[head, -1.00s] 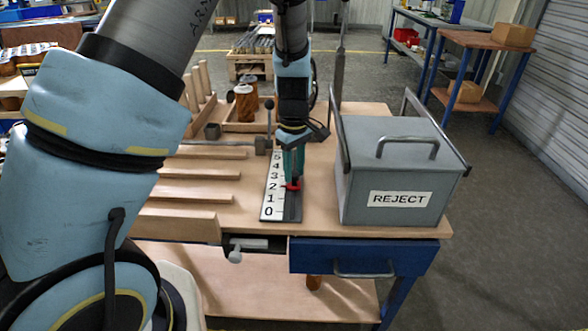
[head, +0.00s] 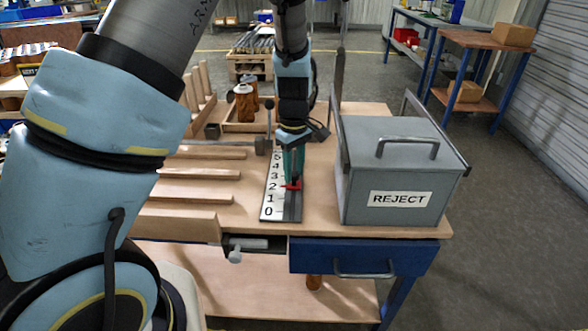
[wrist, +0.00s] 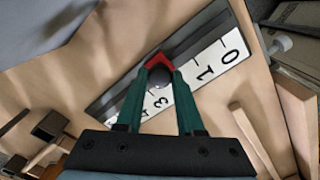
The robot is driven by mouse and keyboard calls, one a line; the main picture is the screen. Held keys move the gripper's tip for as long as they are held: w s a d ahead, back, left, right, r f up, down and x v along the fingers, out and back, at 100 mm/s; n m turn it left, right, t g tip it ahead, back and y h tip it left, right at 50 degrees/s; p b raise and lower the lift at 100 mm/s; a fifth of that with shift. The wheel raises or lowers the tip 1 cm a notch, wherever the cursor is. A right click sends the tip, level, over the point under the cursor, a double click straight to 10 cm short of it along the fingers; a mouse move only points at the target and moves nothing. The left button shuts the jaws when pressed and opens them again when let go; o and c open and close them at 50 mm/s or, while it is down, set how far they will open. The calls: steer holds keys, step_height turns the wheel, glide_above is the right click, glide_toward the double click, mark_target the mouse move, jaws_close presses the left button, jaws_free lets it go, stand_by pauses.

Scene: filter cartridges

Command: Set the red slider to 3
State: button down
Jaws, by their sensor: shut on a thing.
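The red slider (head: 291,186) sits on a dark track beside a white number scale (head: 270,197) marked upward from 0. In the head view it is level with about the 2, below the 3. In the wrist view the slider (wrist: 157,61) shows between my fingertips, with its round dark knob. My gripper (head: 292,178) points down and is shut on the slider's knob. The 2 is hidden behind a finger in the wrist view.
A grey REJECT box (head: 400,180) stands close to the right of the track. Wooden rails (head: 200,172) lie to the left. A dark upright lever (head: 269,125) and a wooden tray with brown cartridges (head: 244,103) are behind. A blue drawer (head: 360,256) is below the table's front edge.

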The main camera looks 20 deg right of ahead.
steer(key=w, duration=0.1)
steer(key=w+d, duration=0.1)
steer(key=w, duration=0.1)
steer(key=w+d, duration=0.1)
steer(key=shift+w+p, duration=0.15)
steer(key=shift+p, duration=0.25)
steer(key=c, duration=0.5)
jaws_free()
steer(key=shift+c, duration=0.2)
step_height(320, 180, up, 11)
steer(key=b, duration=0.1)
